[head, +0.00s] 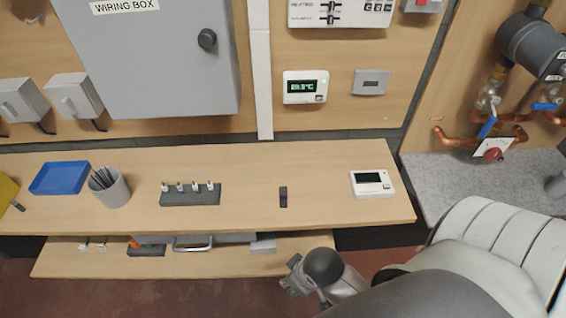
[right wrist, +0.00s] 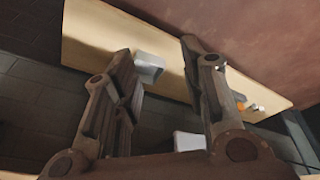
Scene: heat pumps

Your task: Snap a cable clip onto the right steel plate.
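I cannot tell for sure which item is the cable clip or the right steel plate. Several small white pieces stand in a dark rack (head: 190,194) on the bench. A grey block (head: 263,246) lies toward the right of the lower shelf; a similar grey block (right wrist: 149,67) shows beside the fingers in the right wrist view. My right gripper (head: 291,283) is low in front of the lower shelf's right end. In the right wrist view its fingers (right wrist: 158,52) are spread, with nothing held between them. My left gripper is not in view.
The bench (head: 240,165) carries a blue tray (head: 60,178), a grey cup (head: 110,188), a small black block (head: 283,197) and a white thermostat (head: 372,183). The lower shelf (head: 210,262) holds a metal handle (head: 193,246). A grey wiring box (head: 150,60) hangs above.

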